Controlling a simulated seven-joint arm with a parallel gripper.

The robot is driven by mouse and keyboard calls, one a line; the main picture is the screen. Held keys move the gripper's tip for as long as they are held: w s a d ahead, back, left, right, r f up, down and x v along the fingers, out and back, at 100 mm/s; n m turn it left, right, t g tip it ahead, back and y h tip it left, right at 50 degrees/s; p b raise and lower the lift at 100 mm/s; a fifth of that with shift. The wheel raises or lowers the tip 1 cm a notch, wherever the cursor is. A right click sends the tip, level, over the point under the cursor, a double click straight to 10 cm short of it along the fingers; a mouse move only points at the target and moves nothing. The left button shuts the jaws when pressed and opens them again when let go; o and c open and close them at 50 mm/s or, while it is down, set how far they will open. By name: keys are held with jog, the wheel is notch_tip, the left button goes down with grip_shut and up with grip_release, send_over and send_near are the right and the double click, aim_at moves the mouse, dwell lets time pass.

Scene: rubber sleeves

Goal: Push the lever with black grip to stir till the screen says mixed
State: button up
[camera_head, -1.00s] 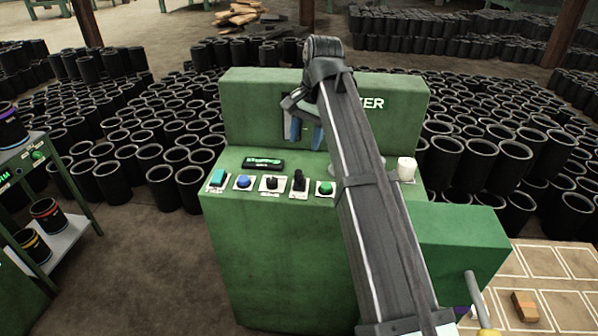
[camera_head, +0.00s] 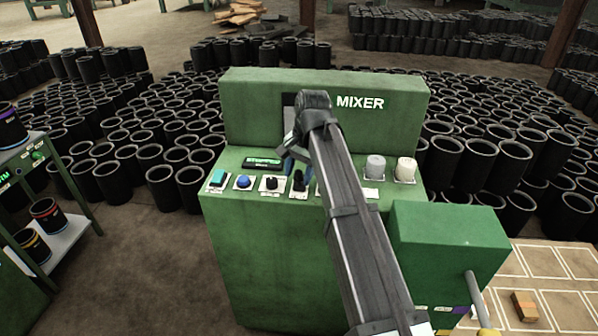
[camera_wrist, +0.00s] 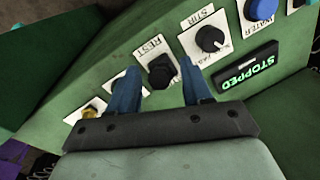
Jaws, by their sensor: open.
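The lever with the black grip (camera_head: 299,182) stands on the mixer's green sloped panel; the wrist view shows its black grip (camera_wrist: 162,70) beside a label reading REST. My gripper (camera_head: 292,164) is over the panel at the lever. In the wrist view my gripper (camera_wrist: 158,72) is open, with one blue finger on each side of the grip; whether either touches it I cannot tell. The screen (camera_wrist: 247,67) reads STOPPED in green; in the head view the screen (camera_head: 262,162) is too small to read.
A black STIR knob (camera_wrist: 210,38) and a blue WATER button (camera_wrist: 260,8) sit close to the lever. A teal switch (camera_head: 217,178) is at the panel's left. Black sleeves surround the mixer.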

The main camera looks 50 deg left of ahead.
grip_shut()
dwell(0.4)
